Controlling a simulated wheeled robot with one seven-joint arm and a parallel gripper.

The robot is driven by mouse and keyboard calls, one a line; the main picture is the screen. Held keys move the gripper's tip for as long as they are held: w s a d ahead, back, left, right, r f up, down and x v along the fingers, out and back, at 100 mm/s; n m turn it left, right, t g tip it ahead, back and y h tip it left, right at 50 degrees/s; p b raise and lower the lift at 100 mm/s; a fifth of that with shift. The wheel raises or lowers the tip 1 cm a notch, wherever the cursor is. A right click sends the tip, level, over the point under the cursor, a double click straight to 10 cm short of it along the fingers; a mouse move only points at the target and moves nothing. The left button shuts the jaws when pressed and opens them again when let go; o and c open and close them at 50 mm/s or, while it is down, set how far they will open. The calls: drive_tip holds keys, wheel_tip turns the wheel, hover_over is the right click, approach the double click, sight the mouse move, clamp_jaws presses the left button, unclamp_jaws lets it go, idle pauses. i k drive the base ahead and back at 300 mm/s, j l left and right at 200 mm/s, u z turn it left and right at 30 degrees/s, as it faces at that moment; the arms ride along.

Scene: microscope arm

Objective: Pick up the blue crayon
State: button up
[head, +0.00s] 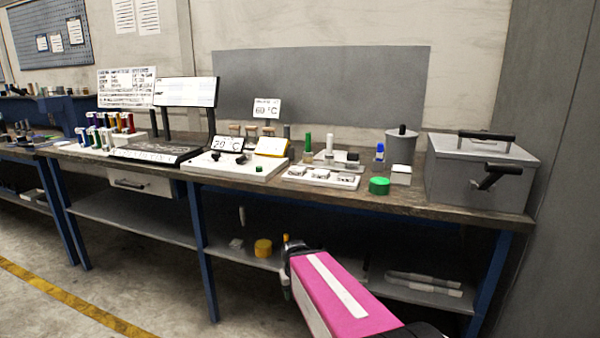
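A small upright blue thing (380,152) stands on the workbench top (400,199), right of centre and in front of a grey cylinder. It may be the blue crayon, but it is too small to tell for sure. My pink arm reaches in from the bottom right. My gripper (286,284) is at the arm's far end, in front of the bench and below its top, left of and apart from the blue thing. Its fingers are too small and dark to show whether they are open or shut.
A green round lid (379,186) lies near the front edge, close to the blue thing. A white tray (320,179) and an upright green thing (308,143) stand to its left. A grey metal box (480,175) fills the right end. A lower shelf (150,217) runs beneath.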

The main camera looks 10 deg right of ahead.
sight(380, 146)
drive_tip(key=z, duration=0.95)
